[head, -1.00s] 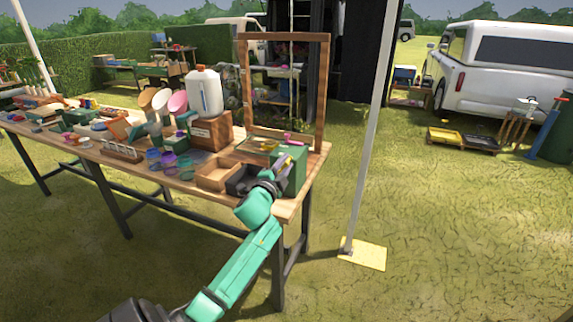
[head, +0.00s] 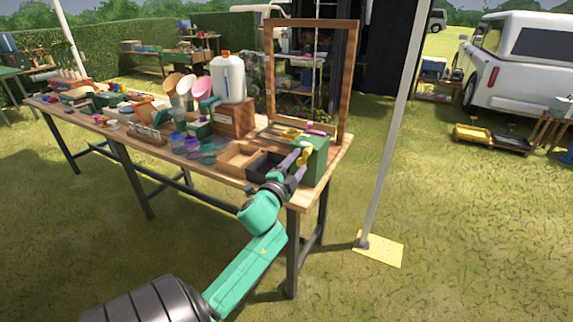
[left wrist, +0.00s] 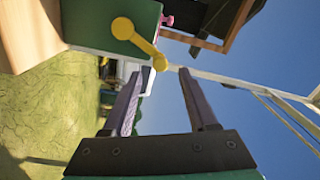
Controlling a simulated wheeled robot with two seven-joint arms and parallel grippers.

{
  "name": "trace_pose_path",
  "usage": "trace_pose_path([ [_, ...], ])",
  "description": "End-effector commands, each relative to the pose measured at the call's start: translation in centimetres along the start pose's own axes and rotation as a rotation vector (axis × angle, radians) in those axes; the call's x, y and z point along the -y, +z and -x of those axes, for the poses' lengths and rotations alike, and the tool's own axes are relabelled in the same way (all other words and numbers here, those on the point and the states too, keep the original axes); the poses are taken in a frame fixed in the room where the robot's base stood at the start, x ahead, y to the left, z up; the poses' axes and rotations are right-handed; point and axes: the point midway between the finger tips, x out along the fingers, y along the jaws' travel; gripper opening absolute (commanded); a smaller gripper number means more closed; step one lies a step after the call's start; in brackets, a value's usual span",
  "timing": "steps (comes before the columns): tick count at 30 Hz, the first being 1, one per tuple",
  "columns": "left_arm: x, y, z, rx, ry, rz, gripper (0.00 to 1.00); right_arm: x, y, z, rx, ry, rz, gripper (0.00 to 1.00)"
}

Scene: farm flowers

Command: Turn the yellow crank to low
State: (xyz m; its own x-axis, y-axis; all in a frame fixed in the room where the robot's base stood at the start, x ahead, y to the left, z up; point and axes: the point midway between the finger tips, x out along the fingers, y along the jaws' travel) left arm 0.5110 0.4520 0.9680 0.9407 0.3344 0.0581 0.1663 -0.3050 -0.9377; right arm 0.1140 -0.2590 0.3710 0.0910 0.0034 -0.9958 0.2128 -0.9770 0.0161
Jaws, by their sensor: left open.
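The yellow crank (left wrist: 140,42) is mounted on the face of a green box (left wrist: 90,22) in the left wrist view. Its round hub is on the box and its arm slants to a knob at the lower right. In the head view the green box (head: 314,160) stands at the right end of the table, with the yellow crank (head: 304,165) partly hidden by my gripper. My left gripper (left wrist: 165,75) is open, with its two fingers apart. The crank's knob lies just ahead of the gap between the fingertips, and nothing is gripped. Any low marking is not readable. My right gripper is not in view.
Wooden and black trays (head: 238,158) sit beside the green box. A wooden frame (head: 349,80) stands behind it. A white jug (head: 229,78), jars and several tools crowd the table. A pale pole (head: 388,140) rises right of the table, with open grass around it.

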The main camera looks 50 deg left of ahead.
Motion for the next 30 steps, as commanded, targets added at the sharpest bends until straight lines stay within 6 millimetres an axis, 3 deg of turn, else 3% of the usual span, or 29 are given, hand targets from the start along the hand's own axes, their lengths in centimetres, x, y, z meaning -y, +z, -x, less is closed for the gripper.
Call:
trace_pose_path([
  [3, -0.4, 0.1, 3.7, 0.001, 0.003, 0.001, 0.59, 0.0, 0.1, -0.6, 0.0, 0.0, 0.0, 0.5],
  [9, -0.1, 0.1, 7.6, 0.001, 0.0, 0.001, 0.59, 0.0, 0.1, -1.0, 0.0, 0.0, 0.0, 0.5],
  [27, 0.1, 0.0, 8.2, 0.0, -0.002, 0.0, 0.59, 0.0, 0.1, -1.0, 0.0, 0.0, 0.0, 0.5],
  [30, -0.9, 0.4, 8.0, 0.009, 0.018, 0.013, 0.59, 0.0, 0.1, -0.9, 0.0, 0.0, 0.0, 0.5],
])
